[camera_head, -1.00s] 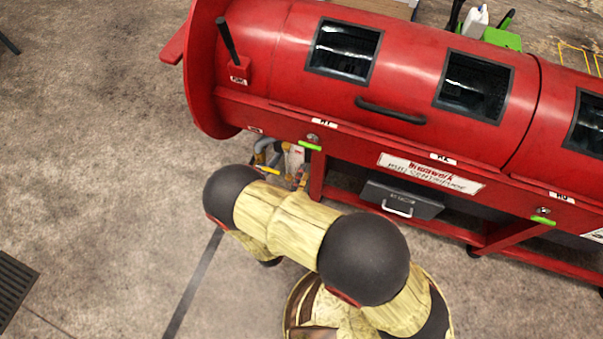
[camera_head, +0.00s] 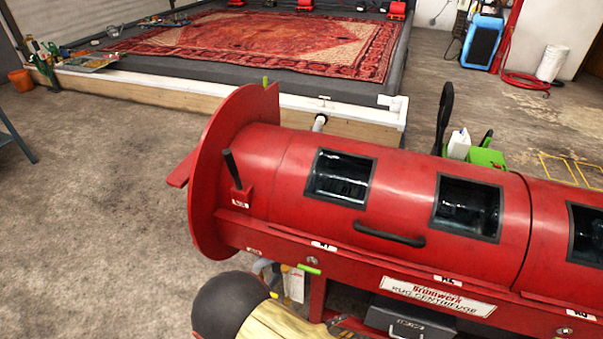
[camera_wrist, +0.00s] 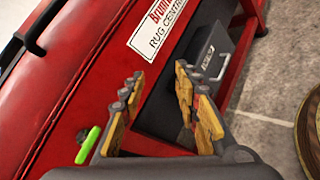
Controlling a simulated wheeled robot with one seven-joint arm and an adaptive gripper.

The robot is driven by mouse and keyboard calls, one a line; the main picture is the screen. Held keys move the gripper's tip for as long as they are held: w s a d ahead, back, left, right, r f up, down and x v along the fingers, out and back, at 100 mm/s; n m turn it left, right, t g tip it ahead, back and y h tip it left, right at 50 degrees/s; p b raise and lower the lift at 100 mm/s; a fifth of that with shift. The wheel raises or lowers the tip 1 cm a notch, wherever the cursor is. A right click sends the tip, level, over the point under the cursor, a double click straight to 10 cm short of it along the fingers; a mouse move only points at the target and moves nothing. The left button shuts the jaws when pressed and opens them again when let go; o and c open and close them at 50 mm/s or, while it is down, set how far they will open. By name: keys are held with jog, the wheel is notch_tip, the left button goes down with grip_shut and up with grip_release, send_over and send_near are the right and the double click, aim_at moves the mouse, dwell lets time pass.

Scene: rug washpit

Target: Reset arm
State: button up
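My gripper (camera_wrist: 158,108) shows in the wrist view with its two yellow-and-grey fingers spread apart and nothing between them. It is in front of the red rug centrifuge (camera_wrist: 75,75), facing its lower frame and a grey drawer box (camera_wrist: 205,80). The red centrifuge (camera_head: 400,190) fills the right side there, with dark windows and a black handle.
A patterned red rug (camera_head: 270,40) lies in the wash pit behind the centrifuge, bounded by a pale wooden curb (camera_head: 180,95). A green and white item (camera_head: 487,157) stands behind the centrifuge. The concrete floor (camera_head: 100,210) at left is clear.

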jog(key=s+r+m+g+y+p, duration=0.1)
jog(key=s+r+m+g+y, duration=0.35)
jog(key=r, duration=0.65)
jog(key=s+r+m+g+y+p, duration=0.1)
jog(key=s+r+m+g+y, duration=0.3)
jog(key=r, duration=0.7)
jog(key=d+r+m+t+y+p, duration=0.1)
jog(key=d+r+m, duration=0.3)
jog(key=r, duration=0.6)
jog(key=w+d+r+m+t+y+p, duration=0.1)
jog(key=d+r+m+t+y, duration=0.2)
jog(key=r, duration=0.7)
jog(key=shift+d+r+m+t, duration=0.2)
jog(key=shift+d+m+t, duration=0.15)
jog(key=shift+t, duration=0.5)
jog(key=shift+w+d, duration=0.1)
jog(key=shift+w, duration=0.05)
